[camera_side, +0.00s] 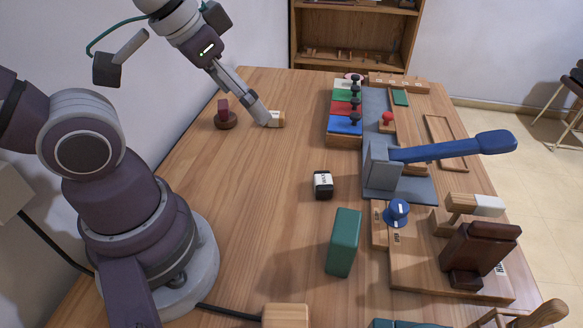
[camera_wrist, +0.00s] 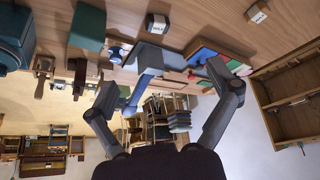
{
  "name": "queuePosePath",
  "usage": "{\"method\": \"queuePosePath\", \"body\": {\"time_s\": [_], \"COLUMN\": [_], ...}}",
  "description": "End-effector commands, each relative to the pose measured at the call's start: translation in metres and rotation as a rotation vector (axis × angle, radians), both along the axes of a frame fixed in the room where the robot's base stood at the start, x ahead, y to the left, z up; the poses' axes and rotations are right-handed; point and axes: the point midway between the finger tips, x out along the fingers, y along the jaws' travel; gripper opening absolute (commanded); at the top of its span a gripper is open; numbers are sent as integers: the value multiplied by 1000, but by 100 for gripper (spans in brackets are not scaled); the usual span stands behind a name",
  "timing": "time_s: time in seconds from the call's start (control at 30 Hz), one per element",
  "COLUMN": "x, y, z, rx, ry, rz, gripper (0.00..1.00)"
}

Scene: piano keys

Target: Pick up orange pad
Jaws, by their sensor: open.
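I cannot pick out an orange pad in either view. My gripper (camera_side: 267,119) is at the upper left of the table, left of the pads. In the side view its tip overlaps a small cream block (camera_side: 277,119); contact cannot be told. In the wrist view my gripper (camera_wrist: 163,75) has its fingers spread wide with nothing held between them, and the cream block (camera_wrist: 257,13) lies outside them.
A blue-handled lever (camera_side: 450,148) stands right of the pads. A small black-and-white block (camera_side: 323,185) and a green upright block (camera_side: 343,242) stand mid-table. The left-centre table is clear.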

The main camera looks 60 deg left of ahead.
Motion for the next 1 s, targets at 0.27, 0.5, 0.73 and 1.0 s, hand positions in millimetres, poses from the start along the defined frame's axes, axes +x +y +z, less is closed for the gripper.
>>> {"method": "queuePosePath", "body": {"time_s": [0.27,0.5,0.73,1.0], "x": [1,-1,-53,-74], "y": [-3,-90,-169,-183], "z": [-1,-29,-68,-103], "rx": [-13,-220,-243,-223], "ry": [10,261,436,456], "rz": [11,358,792,934], "gripper": [89,89,89,89]}}
